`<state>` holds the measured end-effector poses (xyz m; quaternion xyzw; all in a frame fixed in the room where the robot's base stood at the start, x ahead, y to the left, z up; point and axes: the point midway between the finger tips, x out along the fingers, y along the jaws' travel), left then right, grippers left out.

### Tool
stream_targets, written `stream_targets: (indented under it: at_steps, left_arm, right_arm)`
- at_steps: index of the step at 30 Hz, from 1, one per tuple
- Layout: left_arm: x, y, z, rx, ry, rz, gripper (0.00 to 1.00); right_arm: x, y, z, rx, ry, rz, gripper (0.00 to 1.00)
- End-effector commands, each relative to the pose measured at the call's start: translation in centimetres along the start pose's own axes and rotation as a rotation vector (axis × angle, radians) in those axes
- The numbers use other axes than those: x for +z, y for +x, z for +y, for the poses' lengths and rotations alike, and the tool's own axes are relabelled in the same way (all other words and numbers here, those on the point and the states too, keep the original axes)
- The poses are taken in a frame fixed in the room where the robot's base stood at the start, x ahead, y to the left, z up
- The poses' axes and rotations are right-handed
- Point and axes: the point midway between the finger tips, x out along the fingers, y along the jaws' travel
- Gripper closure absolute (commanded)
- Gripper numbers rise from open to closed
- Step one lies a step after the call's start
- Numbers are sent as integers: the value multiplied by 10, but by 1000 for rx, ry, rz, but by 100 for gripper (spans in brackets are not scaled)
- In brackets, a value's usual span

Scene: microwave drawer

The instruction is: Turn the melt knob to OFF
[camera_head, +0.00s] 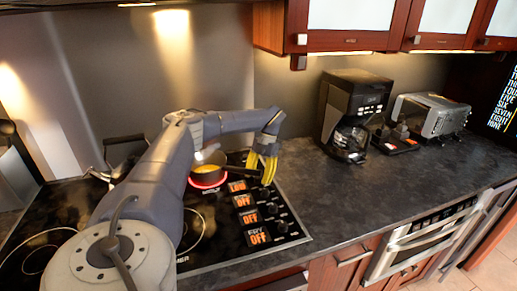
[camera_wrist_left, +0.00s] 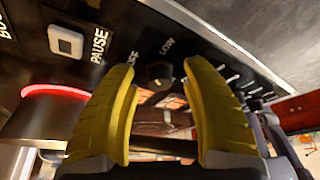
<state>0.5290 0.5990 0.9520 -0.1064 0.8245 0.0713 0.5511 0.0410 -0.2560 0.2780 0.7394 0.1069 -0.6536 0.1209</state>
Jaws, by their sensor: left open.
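My left gripper (camera_head: 262,167) has yellow fingers and points down over the far end of the knob row at the cooktop's right edge. It is open. In the left wrist view its fingers (camera_wrist_left: 160,85) stand on either side of a dark round knob (camera_wrist_left: 160,74), with no clear contact. Nearer knobs (camera_head: 271,209) show in the head view beside orange displays (camera_head: 243,201); the nearer ones read OFF. The far display is hard to read. My right gripper is not in view.
A pan (camera_head: 205,174) with yellow contents sits on a red-glowing burner, its handle reaching toward my left gripper. A coffee maker (camera_head: 350,115) and a toaster oven (camera_head: 432,115) stand to the right. The dark countertop (camera_head: 340,200) between is clear. Cabinets hang above.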

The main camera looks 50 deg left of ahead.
Motion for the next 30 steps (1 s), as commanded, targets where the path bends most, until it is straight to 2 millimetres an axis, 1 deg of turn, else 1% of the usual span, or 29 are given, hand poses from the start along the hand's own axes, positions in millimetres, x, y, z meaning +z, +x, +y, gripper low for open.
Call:
stream_targets:
  at_steps: [8,9,22,30]
  left_arm:
    - [0,1,0,0,0,0,52]
    - [0,1,0,0,0,0,51]
    - [0,1,0,0,0,0,100]
    - [0,1,0,0,0,0,100]
  right_arm:
    - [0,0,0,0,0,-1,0]
    - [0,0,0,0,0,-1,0]
    - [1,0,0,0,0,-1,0]
    - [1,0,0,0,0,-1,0]
